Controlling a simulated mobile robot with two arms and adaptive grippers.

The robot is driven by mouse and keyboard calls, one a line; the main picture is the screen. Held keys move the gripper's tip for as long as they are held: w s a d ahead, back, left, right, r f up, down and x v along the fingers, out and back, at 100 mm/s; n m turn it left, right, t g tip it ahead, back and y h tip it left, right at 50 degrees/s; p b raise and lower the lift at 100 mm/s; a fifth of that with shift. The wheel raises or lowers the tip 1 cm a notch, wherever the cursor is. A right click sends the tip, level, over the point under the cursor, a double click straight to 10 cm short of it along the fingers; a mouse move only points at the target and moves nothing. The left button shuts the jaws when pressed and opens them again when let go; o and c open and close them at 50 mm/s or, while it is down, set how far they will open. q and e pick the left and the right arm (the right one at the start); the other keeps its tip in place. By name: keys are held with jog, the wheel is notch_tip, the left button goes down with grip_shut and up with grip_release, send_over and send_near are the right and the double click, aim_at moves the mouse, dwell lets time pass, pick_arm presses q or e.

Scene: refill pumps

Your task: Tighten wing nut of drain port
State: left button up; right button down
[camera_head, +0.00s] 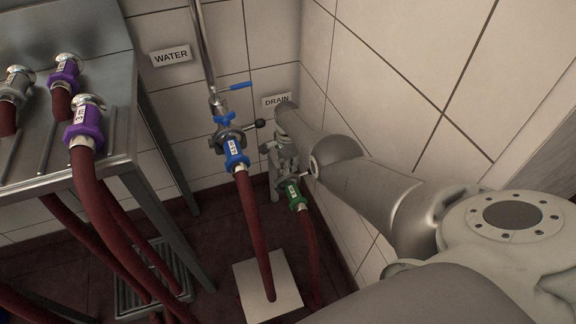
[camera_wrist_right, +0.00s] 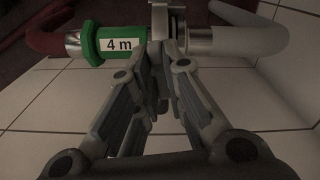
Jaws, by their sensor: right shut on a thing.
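The drain port stands under the DRAIN sign (camera_head: 277,100) near the wall corner. A dark red hose with a green coupling (camera_head: 295,195) meets it. In the right wrist view the green coupling (camera_wrist_right: 108,44) carries a "4 m" label, and a grey pipe (camera_wrist_right: 250,38) lies on the other side of the metal clamp (camera_wrist_right: 178,20). My right gripper (camera_head: 284,168) is at this joint. In the right wrist view its fingers (camera_wrist_right: 160,50) converge at the clamp and are shut on the wing nut, which they mostly hide. My left gripper is not in view.
The water port with its blue coupling (camera_head: 235,152) and hose is just left of the drain port. A steel table (camera_head: 120,140) with purple-coupled hoses (camera_head: 84,130) stands at the left. The tiled wall (camera_head: 400,70) is close on the right of my arm.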

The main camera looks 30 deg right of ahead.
jog(key=shift+w, duration=0.1)
dwell(0.3)
jog(key=c, duration=1.5)
grip_release()
jog(key=shift+c, duration=0.2)
jog(key=shift+r, duration=3.75)
